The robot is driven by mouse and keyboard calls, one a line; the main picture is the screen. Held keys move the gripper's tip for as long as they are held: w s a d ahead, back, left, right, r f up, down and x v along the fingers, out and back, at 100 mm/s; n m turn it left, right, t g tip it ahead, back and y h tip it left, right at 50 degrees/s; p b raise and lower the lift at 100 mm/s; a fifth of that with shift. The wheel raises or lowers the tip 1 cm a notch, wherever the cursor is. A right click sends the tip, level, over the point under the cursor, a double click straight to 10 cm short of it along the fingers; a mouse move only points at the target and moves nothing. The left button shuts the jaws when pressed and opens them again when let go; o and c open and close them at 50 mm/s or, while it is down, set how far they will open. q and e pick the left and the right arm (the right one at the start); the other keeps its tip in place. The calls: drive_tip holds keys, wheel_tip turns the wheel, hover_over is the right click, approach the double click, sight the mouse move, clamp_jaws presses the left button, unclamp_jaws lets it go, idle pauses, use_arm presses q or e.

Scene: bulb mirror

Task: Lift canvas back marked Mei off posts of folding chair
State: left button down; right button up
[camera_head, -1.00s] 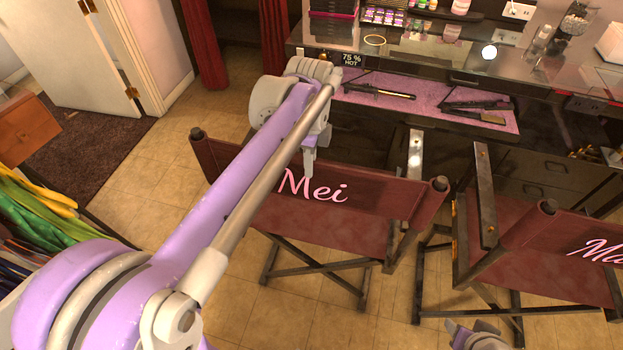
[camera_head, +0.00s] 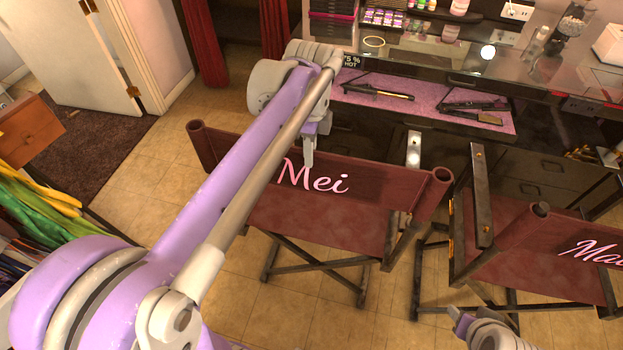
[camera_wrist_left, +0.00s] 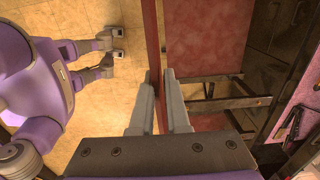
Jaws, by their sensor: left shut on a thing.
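The dark red canvas back marked Mei (camera_head: 380,181) spans the folding chair (camera_head: 315,262) in the middle of the head view. Its sleeve ends stand up as tubes; the right one looks hollow at the top, with no post tip showing. My left gripper (camera_head: 309,158) is shut on the canvas's top edge, just above the lettering. In the left wrist view the fingers (camera_wrist_left: 160,77) pinch the thin upright-looking canvas edge (camera_wrist_left: 151,45). The lower sleeves and the posts inside are hidden. Part of my right arm's end (camera_head: 480,328) shows at the bottom; its fingers are unclear.
A second folding chair with a similar canvas back (camera_head: 580,245) stands close on the right. Behind is a dark counter with a pink towel (camera_head: 425,98) and hair irons. Colourful clothes (camera_head: 40,210) hang at the left. Tiled floor (camera_head: 165,165) is open left of the Mei chair.

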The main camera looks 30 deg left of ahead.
use_arm(q)
drive_tip(key=shift+r+p, duration=0.85)
drive_tip(key=shift+r, duration=1.05)
drive_tip(key=shift+r+p, duration=0.45)
drive_tip(key=shift+r, duration=1.05)
drive_tip(key=shift+w+r, duration=0.1)
drive_tip(key=shift+r, duration=4.1)
use_arm(e)
drive_tip(key=shift+t, duration=0.3)
drive_tip(key=shift+w+r, duration=0.4)
drive_tip(key=shift+r, duration=0.3)
drive_tip(key=shift+w+r, duration=0.4)
drive_tip(key=shift+r, duration=0.25)
drive_tip(key=shift+w+r, duration=0.4)
drive_tip(key=shift+r, duration=0.3)
use_arm(q)
drive_tip(key=shift+f, duration=0.1)
